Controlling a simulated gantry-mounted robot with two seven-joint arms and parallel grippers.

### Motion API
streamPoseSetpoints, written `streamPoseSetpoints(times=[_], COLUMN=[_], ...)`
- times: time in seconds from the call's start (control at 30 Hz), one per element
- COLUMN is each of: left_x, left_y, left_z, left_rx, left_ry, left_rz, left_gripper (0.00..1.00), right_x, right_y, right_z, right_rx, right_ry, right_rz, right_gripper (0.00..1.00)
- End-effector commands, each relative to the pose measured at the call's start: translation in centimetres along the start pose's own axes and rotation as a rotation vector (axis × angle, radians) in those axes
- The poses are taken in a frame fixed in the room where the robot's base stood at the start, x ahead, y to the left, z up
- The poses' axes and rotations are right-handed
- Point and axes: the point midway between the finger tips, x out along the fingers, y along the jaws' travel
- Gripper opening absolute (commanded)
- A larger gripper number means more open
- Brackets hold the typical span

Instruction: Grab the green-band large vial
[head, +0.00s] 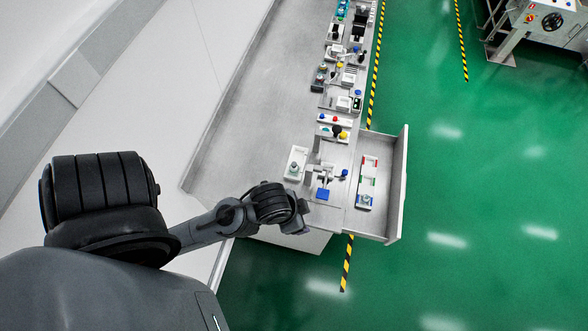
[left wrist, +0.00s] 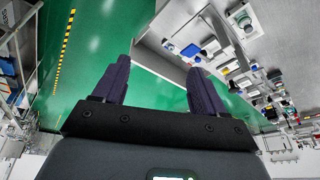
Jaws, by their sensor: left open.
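I cannot make out a green-band large vial for certain in either view; items are too small. In the head view, a narrow rack (head: 368,183) with red, green and blue marks lies in the open drawer (head: 384,147). A white tray (head: 298,156) on the bench holds a small greenish round item (head: 293,171). My left gripper (head: 303,222) is by the bench's near end, left of the drawer and below the white tray. In the left wrist view its two dark fingers (left wrist: 158,68) are apart with nothing between them. My right gripper is not in view.
A blue block (head: 322,193) and a small stand lie between the white tray and the drawer. Several coloured-capped items line the bench (head: 243,112) further back. The drawer juts out over the green floor (head: 470,190). The left part of the bench is clear.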

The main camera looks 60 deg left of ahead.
Motion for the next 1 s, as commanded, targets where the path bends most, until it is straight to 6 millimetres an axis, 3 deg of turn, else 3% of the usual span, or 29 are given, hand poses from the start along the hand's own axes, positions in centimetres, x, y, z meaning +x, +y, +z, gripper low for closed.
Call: streamPoseSetpoints(times=[0.17, 0.27, 0.4, 0.53, 0.6, 0.67, 0.77, 0.83, 0.97, 1.0], left_x=[0.8, 2.2, 4.9, 8.0, 9.8, 11.5, 15.2, 18.1, 22.9, 24.0], left_y=[1.3, 4.7, 11.6, 18.0, 20.3, 21.4, 20.7, 18.2, 10.2, 7.1], left_z=[-2.7, -3.7, -3.8, -2.3, -0.5, 1.5, 5.2, 7.8, 11.0, 11.4], left_rx=[0.244, 0.471, 0.876, 1.302, 1.519, 1.693, 1.968, 2.142, 2.372, 2.416], left_ry=[0.150, 0.245, 0.407, 0.595, 0.679, 0.735, 0.782, 0.774, 0.661, 0.606], left_rz=[-0.001, 0.040, 0.137, 0.249, 0.318, 0.382, 0.503, 0.599, 0.766, 0.805], left_gripper=[0.71, 0.71, 0.71, 0.71, 0.71, 0.71, 0.71, 0.71, 0.71, 0.71], right_x=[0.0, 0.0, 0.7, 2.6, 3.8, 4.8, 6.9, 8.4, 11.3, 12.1], right_y=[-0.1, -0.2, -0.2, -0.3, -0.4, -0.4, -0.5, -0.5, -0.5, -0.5], right_z=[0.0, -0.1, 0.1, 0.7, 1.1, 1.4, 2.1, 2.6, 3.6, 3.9], right_rx=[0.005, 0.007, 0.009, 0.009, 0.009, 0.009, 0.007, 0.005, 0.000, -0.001], right_ry=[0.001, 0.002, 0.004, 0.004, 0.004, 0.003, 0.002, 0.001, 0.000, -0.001], right_rz=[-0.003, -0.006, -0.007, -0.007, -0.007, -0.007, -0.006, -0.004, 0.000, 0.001], right_gripper=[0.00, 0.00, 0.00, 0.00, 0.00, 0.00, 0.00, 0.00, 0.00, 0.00])
